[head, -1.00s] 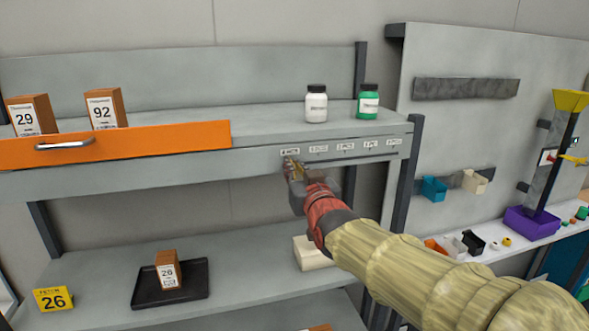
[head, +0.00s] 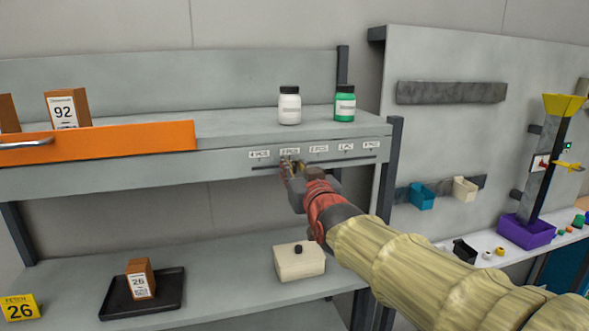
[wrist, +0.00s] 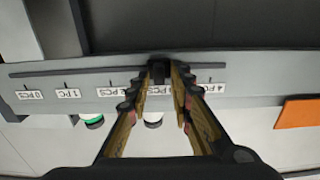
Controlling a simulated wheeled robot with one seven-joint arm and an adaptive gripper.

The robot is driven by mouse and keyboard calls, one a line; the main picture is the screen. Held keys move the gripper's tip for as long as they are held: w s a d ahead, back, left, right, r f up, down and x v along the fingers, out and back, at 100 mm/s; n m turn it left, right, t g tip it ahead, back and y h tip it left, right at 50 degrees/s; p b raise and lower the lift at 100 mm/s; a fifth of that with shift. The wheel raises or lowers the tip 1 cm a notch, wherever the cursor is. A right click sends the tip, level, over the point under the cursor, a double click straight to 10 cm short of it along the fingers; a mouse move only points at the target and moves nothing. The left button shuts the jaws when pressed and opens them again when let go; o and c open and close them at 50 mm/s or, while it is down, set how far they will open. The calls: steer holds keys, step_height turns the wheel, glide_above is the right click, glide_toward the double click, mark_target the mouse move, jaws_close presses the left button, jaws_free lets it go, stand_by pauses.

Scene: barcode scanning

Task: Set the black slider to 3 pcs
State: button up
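The black slider (wrist: 158,72) sits on the slotted rail of the shelf front, and in the wrist view it lies between my fingertips. My gripper (wrist: 160,72) appears shut on it, one finger on each side. In the head view my gripper (head: 290,167) is at the rail directly below the 3 PCS label (head: 290,151); the slider is hidden there. The 4 PCS label (head: 259,154) is to the left and the 2 PCS label (head: 319,149) to the right. In the upside-down wrist view, my fingers partly cover the label beside the slider.
An orange panel with a handle (head: 100,143) is left of the rail. A white bottle (head: 289,106) and a green bottle (head: 344,104) stand on the shelf above. A pale box with a black knob (head: 299,263) is on the lower shelf. The rail's right part is clear.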

steer(key=shift+o, duration=0.5)
steer(key=shift+s, duration=0.1)
steer(key=v, duration=1.1)
steer(key=shift+s+d, duration=0.2)
steer(key=shift+s, duration=0.15)
steer(key=s+d+f+g+h, duration=0.1)
steer(key=s+f+g, duration=0.2)
steer(key=f, duration=0.6)
steer(key=s+d+f+g, duration=0.1)
steer(key=s+f+g, duration=0.3)
steer(key=f, duration=0.5)
steer(key=s+d+f+m+g+h+b, duration=0.1)
steer(key=s+d+f+g+h+b, duration=0.1)
steer(key=s+d+f, duration=0.5)
steer(key=s+d+f+m+g+h+b, duration=0.2)
steer(key=s+d+f+b, duration=0.3)
steer(key=s+f, duration=0.5)
steer(key=shift+s+d+g, duration=0.4)
steer(key=shift+s+d, duration=0.65)
steer(key=shift+s, duration=0.15)
